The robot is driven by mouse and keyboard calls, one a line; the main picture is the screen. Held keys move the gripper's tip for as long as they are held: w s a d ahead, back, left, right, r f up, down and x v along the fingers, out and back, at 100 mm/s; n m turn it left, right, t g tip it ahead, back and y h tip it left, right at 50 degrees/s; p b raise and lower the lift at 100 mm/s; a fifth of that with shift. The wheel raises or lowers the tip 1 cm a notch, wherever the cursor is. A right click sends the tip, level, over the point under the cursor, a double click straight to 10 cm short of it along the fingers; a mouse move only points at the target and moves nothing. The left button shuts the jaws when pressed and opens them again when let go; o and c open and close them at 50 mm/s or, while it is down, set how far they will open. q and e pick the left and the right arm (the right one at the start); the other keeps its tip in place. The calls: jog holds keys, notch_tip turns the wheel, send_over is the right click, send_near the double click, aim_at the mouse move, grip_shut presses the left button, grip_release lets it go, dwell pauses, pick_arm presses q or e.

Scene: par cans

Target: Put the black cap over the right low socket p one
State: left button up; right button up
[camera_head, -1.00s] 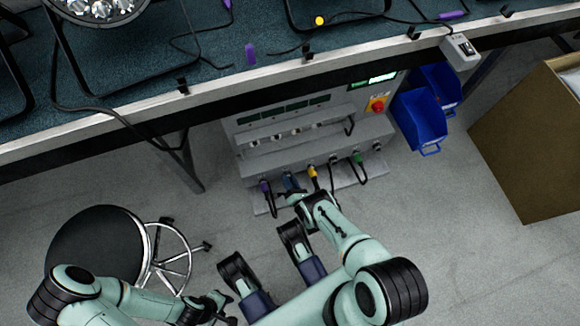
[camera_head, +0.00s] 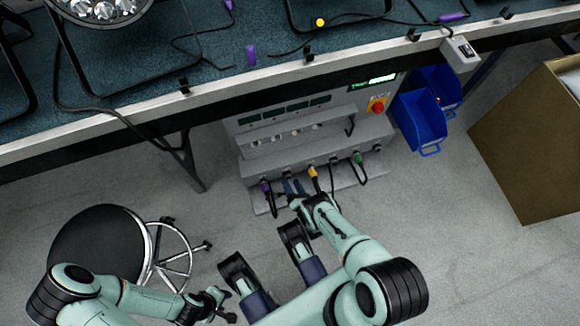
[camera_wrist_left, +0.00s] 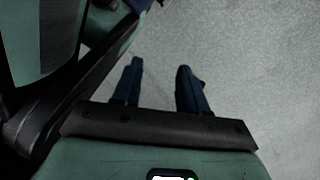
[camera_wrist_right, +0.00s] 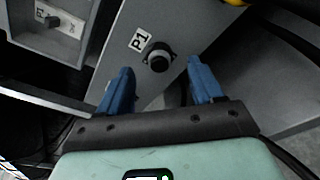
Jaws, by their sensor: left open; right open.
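My right gripper (camera_head: 293,187) is at the low front ledge of the grey panel box (camera_head: 262,160), its blue fingers apart. In the right wrist view, the open right gripper (camera_wrist_right: 160,67) faces a socket labelled P1 (camera_wrist_right: 158,57), with one finger on each side of it in the picture. A round black piece with a metallic rim shows there, apparently the black cap over the socket; how well it is seated cannot be told. Nothing is between the fingertips. My left gripper (camera_head: 218,296) is open and empty over the floor, also in the left wrist view (camera_wrist_left: 160,70).
Purple (camera_head: 266,186), yellow (camera_head: 313,172) and green (camera_head: 358,158) plugs with dark cables sit along the ledge near my right gripper. The workbench edge (camera_head: 240,80) overhangs behind. A round black stool (camera_head: 95,250) stands left; blue bins (camera_head: 420,118) and a cardboard box (camera_head: 530,140) are right.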

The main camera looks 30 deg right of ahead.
pick_arm(q)
jog(key=w+r+t+p, duration=0.2)
jog(key=w+r, duration=0.1)
jog(key=w, duration=0.2)
jog(key=shift+w+d+r, duration=0.2)
jog(key=shift+d, duration=0.15)
pick_arm(e)
jog(key=s+a+r, duration=0.1)
jog(key=s, duration=0.9)
jog(key=shift+s+a, duration=0.2)
jog(key=shift+s, duration=0.2)
jog(key=shift+r, duration=0.1)
